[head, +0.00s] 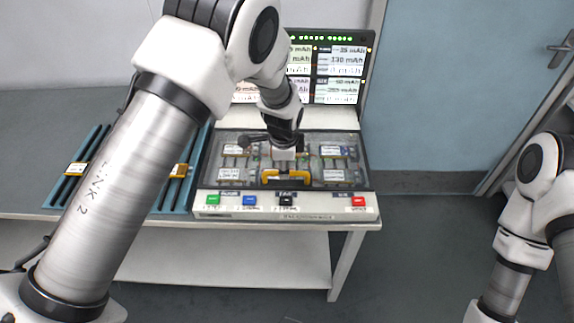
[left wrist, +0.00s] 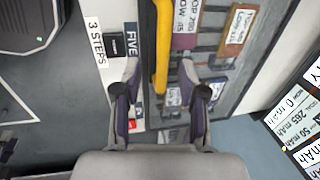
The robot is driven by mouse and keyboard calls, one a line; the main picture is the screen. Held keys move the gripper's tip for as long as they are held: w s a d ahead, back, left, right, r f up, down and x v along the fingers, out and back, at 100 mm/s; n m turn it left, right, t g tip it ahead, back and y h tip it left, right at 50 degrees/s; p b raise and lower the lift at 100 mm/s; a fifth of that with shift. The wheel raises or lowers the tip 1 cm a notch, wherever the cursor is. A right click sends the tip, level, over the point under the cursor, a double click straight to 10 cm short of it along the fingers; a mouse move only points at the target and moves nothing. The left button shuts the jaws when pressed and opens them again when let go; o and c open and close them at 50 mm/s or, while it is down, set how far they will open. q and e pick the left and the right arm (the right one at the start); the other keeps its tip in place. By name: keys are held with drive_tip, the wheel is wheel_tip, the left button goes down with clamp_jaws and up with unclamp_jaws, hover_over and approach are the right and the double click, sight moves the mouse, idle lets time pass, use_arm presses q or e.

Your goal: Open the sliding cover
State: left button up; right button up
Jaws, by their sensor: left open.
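A see-through cover (head: 318,140) appears to lie over several labelled pouch cells on the tester in the head view. Its yellow handle (head: 270,180) stands near the cover's front edge. The handle also runs down from the top of the left wrist view (left wrist: 161,45). My left gripper (head: 285,168) is over the handle. In the left wrist view the left gripper (left wrist: 160,78) is open, with one finger on each side of the yellow bar and gaps between. In the head view its fingers are partly hidden by the wrist. My right gripper is out of view.
Coloured buttons, including a red one (head: 358,202), line the tester's front panel. A lit screen (head: 340,68) stands behind it. Blue trays with dark slots (head: 60,195) lie on the table at left, partly behind my left arm. Open floor lies right of the table.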

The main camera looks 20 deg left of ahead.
use_arm(q)
drive_tip(key=f, duration=0.1)
drive_tip(key=w+f, duration=0.1)
drive_tip(key=f, duration=0.1)
drive_tip(key=shift+w, duration=0.1)
drive_tip(key=shift+w+d+f, duration=0.15)
drive_tip(key=shift+f, duration=0.05)
drive_tip(key=shift+s+r, duration=0.1)
drive_tip(key=shift+s, duration=0.1)
drive_tip(key=shift+s+r, duration=0.1)
drive_tip(key=c, duration=0.5)
clamp_jaws()
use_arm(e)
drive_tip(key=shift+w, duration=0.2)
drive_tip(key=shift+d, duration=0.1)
